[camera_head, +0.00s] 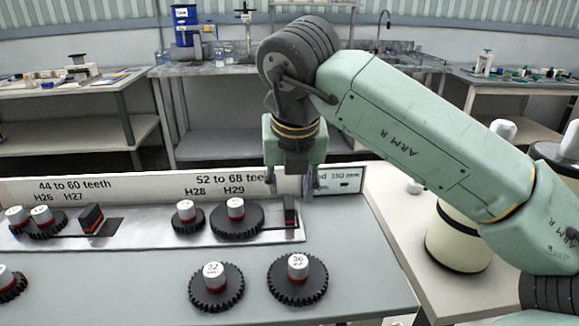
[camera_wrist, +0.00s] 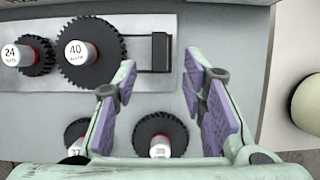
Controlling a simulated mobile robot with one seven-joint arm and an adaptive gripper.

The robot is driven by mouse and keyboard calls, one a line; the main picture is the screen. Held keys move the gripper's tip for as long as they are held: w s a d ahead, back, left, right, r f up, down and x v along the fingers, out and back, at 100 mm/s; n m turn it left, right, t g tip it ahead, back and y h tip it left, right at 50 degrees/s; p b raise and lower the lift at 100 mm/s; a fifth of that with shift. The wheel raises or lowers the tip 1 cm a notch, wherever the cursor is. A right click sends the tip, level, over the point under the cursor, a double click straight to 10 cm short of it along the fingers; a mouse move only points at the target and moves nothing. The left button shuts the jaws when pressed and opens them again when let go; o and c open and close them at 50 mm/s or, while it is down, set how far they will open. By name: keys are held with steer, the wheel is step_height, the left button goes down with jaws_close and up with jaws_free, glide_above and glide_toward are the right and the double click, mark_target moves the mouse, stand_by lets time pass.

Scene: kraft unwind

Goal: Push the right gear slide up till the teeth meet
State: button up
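The right gear slide has a black upright block (camera_head: 290,211) at the right end of a light metal plate, and the block also shows in the wrist view (camera_wrist: 160,52). A thin dark frame joins it to a large black gear (camera_head: 236,222) marked 40 in the wrist view (camera_wrist: 95,70). A smaller gear (camera_head: 187,222), marked 24 in the wrist view (camera_wrist: 42,55), sits just left of it. Their rims are very close; I cannot tell whether the teeth touch. My gripper (camera_head: 290,186) is open and empty near the block, its fingers spread in the wrist view (camera_wrist: 160,72).
Loose gears marked 32 (camera_head: 216,290) and 36 (camera_head: 297,282) lie in front of the plate. A second slide block (camera_head: 91,218) with gears is at the left. A label board (camera_head: 150,186) stands behind the plate. The bench is bare at front right.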

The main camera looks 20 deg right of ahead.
mark_target(287, 202)
steer(key=p+x, duration=0.1)
steer(key=x, duration=0.6)
steer(key=shift+c, duration=0.3)
steer(key=shift+r, duration=0.1)
jaws_close()
steer(key=shift+w+a, duration=0.15)
steer(key=shift+a, duration=0.05)
steer(key=shift+w+a+b, duration=0.15)
steer(key=shift+a+b, duration=0.3)
steer(key=shift+a, duration=0.05)
stand_by(0.3)
steer(key=shift+o, duration=0.6)
jaws_free()
